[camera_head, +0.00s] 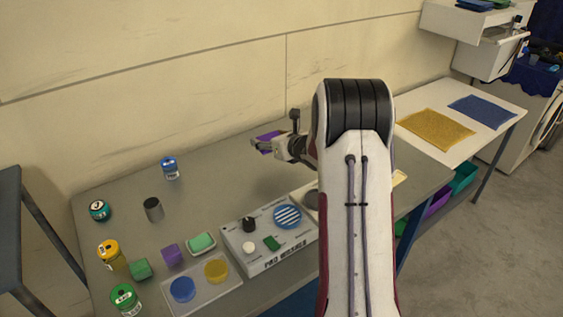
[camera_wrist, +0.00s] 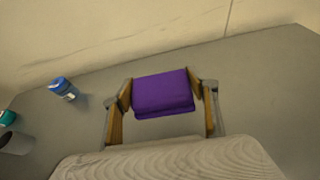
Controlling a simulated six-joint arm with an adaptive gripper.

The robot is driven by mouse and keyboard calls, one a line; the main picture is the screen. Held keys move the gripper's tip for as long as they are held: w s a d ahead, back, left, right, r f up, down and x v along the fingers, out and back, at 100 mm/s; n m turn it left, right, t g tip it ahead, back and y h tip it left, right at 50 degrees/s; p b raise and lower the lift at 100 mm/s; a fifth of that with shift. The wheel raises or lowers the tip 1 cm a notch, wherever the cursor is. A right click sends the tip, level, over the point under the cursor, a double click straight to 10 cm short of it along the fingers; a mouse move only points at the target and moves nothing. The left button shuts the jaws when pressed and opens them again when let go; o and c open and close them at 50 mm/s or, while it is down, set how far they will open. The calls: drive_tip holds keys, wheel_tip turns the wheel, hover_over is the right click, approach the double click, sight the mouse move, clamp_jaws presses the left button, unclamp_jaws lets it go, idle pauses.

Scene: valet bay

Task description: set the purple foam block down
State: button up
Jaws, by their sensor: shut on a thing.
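The purple foam block (camera_wrist: 163,92) is between the two fingers of my gripper (camera_wrist: 162,101) in the wrist view, with a finger against each side. In the head view, the purple block (camera_head: 267,139) shows partly behind the fingers of my gripper (camera_head: 264,146), near the back of the grey table (camera_head: 225,180). My gripper is shut on the block. The block seems to be held above the table, but its exact height cannot be told. No other thing shows directly under it.
A blue-labelled can (camera_head: 169,168), a dark grey cylinder (camera_head: 153,209) and a teal can (camera_head: 99,210) stand to the left. A smaller purple cube (camera_head: 172,254) and a control panel (camera_head: 270,235) are in front. The table's back middle is clear, with the wall behind.

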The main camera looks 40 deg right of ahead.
drive_tip(key=shift+n+y, duration=0.4)
drive_tip(key=shift+y, duration=0.1)
drive_tip(key=d, duration=0.1)
drive_tip(key=d+r, duration=0.1)
drive_tip(key=d, duration=0.1)
drive_tip(key=w+d, duration=0.1)
drive_tip(key=d, duration=0.1)
drive_tip(key=shift+r, duration=0.25)
drive_tip(key=shift+f, duration=3.1)
drive_tip(key=shift+f, duration=0.1)
drive_tip(key=shift+f, duration=1.8)
drive_tip(key=shift+f, duration=0.15)
